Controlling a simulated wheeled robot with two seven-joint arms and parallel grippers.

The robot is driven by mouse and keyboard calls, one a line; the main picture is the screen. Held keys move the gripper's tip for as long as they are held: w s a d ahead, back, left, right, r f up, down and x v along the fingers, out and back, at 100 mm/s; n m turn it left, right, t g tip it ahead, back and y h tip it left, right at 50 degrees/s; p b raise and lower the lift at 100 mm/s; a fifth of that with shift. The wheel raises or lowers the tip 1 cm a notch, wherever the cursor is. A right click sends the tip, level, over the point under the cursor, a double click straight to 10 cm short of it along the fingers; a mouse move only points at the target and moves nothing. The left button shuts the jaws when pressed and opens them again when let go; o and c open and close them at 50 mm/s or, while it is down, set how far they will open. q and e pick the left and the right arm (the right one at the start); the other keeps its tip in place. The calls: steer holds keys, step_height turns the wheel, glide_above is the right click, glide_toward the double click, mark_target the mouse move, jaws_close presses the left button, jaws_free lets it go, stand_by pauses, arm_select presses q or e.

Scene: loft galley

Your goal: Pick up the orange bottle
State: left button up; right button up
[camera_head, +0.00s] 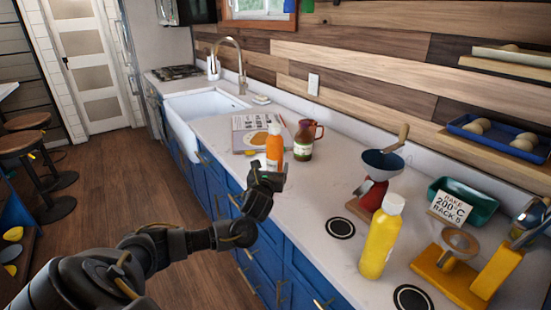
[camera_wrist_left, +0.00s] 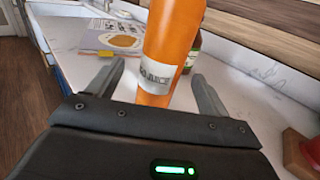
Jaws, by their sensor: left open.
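The orange bottle (camera_head: 274,146) stands upright on the white counter, with a pale label low on its side. In the left wrist view the orange bottle (camera_wrist_left: 172,45) rises at the middle, beyond and between the two finger tips. My left gripper (camera_head: 268,176) is at the counter's front edge, just on the near side of the bottle, and hides its lower part in the head view. In the left wrist view my left gripper (camera_wrist_left: 155,85) is open, with its fingers apart. I cannot tell whether the bottle is between the fingers. My right gripper is not in view.
A brown jug (camera_head: 304,140) stands close behind the bottle, right of it. A cookbook (camera_head: 245,125) lies to its left, near the sink (camera_head: 190,110). A yellow bottle (camera_head: 380,240), a red grinder (camera_head: 373,190) and a yellow scale (camera_head: 450,275) stand to the right.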

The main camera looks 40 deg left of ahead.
mark_target(275, 159)
arm_select(q)
steer(key=shift+w+a+f, duration=0.1)
steer(key=shift+w+a, duration=0.15)
steer(key=shift+w, duration=0.65)
steer(key=p+x, duration=0.1)
steer(key=x, duration=0.3)
steer(key=shift+w+a+f, duration=0.1)
steer(key=shift+w+f, duration=0.05)
steer(key=shift+f, duration=0.05)
steer(key=shift+w+a, duration=0.15)
steer(key=shift+w, duration=0.1)
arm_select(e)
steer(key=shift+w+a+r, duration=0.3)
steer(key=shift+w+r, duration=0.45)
